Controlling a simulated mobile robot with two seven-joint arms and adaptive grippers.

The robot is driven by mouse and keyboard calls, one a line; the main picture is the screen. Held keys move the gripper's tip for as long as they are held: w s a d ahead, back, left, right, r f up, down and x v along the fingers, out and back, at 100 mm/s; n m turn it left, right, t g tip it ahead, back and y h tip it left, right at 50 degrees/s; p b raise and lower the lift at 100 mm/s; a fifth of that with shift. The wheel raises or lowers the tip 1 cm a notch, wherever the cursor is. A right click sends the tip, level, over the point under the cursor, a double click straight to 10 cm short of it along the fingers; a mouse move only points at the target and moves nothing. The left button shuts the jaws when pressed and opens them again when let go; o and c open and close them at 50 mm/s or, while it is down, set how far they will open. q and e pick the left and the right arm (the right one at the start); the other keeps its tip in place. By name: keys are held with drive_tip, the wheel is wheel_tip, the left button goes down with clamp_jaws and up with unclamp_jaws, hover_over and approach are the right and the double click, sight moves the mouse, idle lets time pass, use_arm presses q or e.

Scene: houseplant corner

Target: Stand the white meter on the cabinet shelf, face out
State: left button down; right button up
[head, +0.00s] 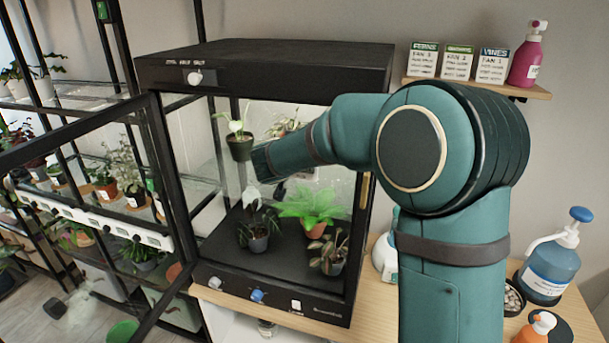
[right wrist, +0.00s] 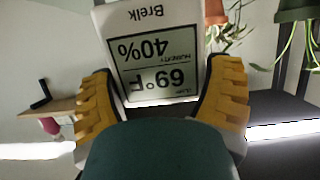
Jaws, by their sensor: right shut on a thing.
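The white meter (right wrist: 160,50) shows in the right wrist view, between the yellow fingers of my right gripper (right wrist: 163,82), which is shut on it. Its display reads 69°F and 40% and faces the wrist camera. Its text is upside down in that picture, as are the plants and wall shelf, so the meter looks upright. In the head view my right arm reaches into the open black cabinet (head: 265,55), and the meter cannot be made out there. The cabinet's dark floor (head: 217,247) carries potted plants. My left gripper is not in view.
A white-flowered plant (head: 257,240), a bright green fern (head: 312,208) and a dark-leaved plant (head: 330,252) stand inside. Another pot (head: 240,148) sits higher up. The glass door (head: 95,210) is swung open left. Bottles stand on the table at right.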

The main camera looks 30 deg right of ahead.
wheel_tip(320, 180, down, 4)
drive_tip(key=shift+s+f+b, duration=0.1)
drive_tip(key=shift+s+b, duration=0.05)
drive_tip(key=shift+b, duration=0.6)
drive_tip(key=shift+d+f, duration=0.15)
drive_tip(key=shift+f, duration=0.1)
drive_tip(key=shift+s+r, duration=0.1)
drive_tip(key=o, duration=1)
